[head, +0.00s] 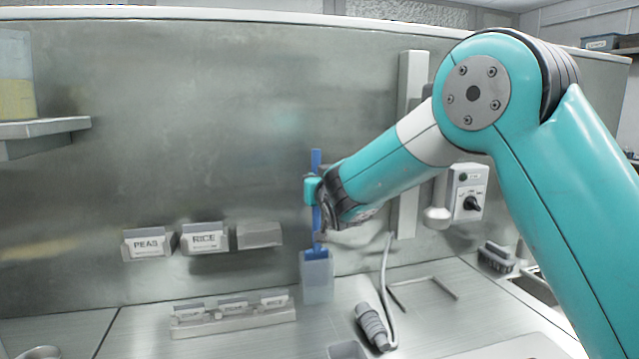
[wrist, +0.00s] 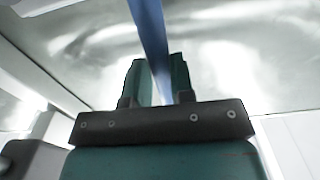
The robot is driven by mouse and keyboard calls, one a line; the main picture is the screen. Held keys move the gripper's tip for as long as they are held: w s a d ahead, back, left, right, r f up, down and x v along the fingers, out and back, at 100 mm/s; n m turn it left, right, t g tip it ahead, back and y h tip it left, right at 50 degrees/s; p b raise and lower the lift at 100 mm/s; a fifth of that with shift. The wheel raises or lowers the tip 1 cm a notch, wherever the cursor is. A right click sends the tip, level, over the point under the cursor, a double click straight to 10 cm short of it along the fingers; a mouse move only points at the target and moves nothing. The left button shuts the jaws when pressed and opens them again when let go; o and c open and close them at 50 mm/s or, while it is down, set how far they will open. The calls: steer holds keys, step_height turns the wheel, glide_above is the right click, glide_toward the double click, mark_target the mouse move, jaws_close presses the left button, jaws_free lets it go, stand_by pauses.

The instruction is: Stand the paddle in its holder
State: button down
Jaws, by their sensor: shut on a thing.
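The blue paddle (head: 316,160) stands about upright, and its shaft also crosses the wrist view (wrist: 150,35). My gripper (head: 312,191) is shut on the shaft; its teal fingers (wrist: 158,85) close around it in the wrist view. A pale blue-grey box-like holder (head: 317,283) stands on the counter directly below. The paddle's lower blue end shows at the holder's top. I cannot tell how deep it sits inside or whether it touches the bottom.
Card holders marked PEAS (head: 146,244) and RICE (head: 204,238) are on the back wall, left. A low rack with cards (head: 232,318) lies in front. A grey corded handpiece (head: 373,326) lies right of the holder. A control box (head: 468,192) is on the wall behind my arm.

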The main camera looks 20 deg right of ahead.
steer(key=shift+f+b, duration=1.15)
steer(key=shift+f, duration=0.15)
steer(key=shift+f+b, duration=0.15)
steer(key=shift+b, duration=0.15)
steer(key=shift+c, duration=2.1)
jaws_free()
steer(key=shift+s, duration=0.15)
steer(key=s+b, duration=0.5)
steer(key=s, duration=0.1)
steer(key=shift+s, duration=0.4)
